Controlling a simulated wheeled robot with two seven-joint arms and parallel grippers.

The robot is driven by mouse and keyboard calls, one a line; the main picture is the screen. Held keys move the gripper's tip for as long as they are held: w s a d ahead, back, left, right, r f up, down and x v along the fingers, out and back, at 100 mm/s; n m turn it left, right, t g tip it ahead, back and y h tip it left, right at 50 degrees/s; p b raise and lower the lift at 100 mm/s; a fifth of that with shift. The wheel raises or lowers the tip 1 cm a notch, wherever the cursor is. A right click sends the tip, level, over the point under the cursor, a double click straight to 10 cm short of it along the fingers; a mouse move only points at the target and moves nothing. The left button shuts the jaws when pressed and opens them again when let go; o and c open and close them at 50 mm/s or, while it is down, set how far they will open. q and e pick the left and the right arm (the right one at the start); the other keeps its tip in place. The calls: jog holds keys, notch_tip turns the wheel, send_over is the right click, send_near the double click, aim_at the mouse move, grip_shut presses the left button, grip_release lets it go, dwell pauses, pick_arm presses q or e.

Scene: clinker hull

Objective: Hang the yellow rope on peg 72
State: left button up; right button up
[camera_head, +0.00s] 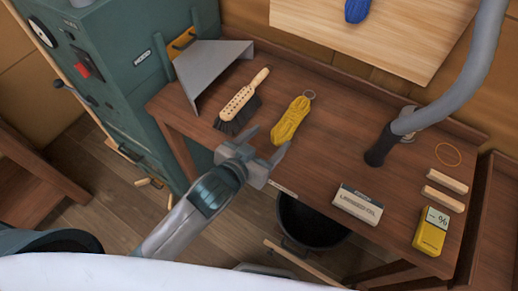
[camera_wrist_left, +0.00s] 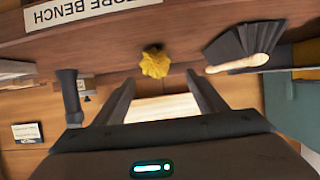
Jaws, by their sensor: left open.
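The yellow rope (camera_head: 291,121) is a bundled hank with a small ring at its far end. It lies on the brown bench, right of a brush. It also shows in the left wrist view (camera_wrist_left: 154,62), end-on between and beyond the fingers. My left gripper (camera_head: 265,146) is open and empty at the bench's front edge, just short of the rope and not holding it. In the left wrist view its fingers (camera_wrist_left: 160,88) stand apart. Peg 72 cannot be made out in either view. My right gripper is not in view.
The brush (camera_head: 240,102) and a grey sheet-metal piece (camera_head: 207,68) lie left of the rope. A grey hose (camera_head: 450,100) with a black nozzle, a labelled block (camera_head: 357,204) and a yellow meter (camera_head: 430,232) stand right. A black bin (camera_head: 305,222) is below. A blue rope hangs on the board (camera_head: 420,35).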

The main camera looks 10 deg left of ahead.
pick_arm(q)
jog(key=shift+b+v, duration=0.3)
jog(key=shift+v, duration=1.85)
jog(key=shift+s+a, duration=0.1)
